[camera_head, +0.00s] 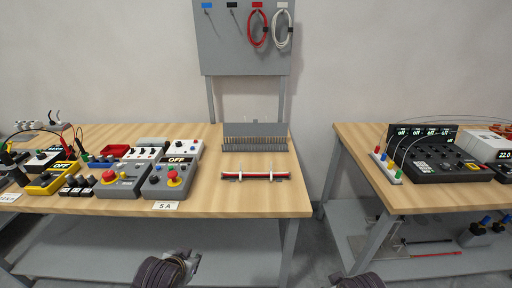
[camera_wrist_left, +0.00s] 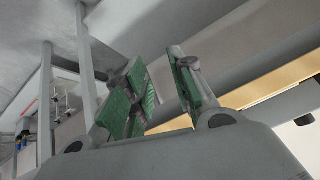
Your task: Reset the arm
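My left gripper (camera_head: 188,262) shows at the bottom of the head view, low in front of the left table and apart from it. In the left wrist view its two green-padded fingers (camera_wrist_left: 160,68) stand apart with nothing between them, so it is open and empty. My right arm (camera_head: 358,281) shows only as a dark wrist part at the bottom edge of the head view. A small grey bit beside it may be the right gripper, but its fingers cannot be made out.
The left table (camera_head: 237,200) carries a grey box with a red button (camera_head: 174,180), a red cable on a stand (camera_head: 256,176) and a slotted rack (camera_head: 254,137). A right table (camera_head: 402,199) holds a black console (camera_head: 445,165). A gap separates the tables. A pegboard (camera_head: 226,50) stands behind.

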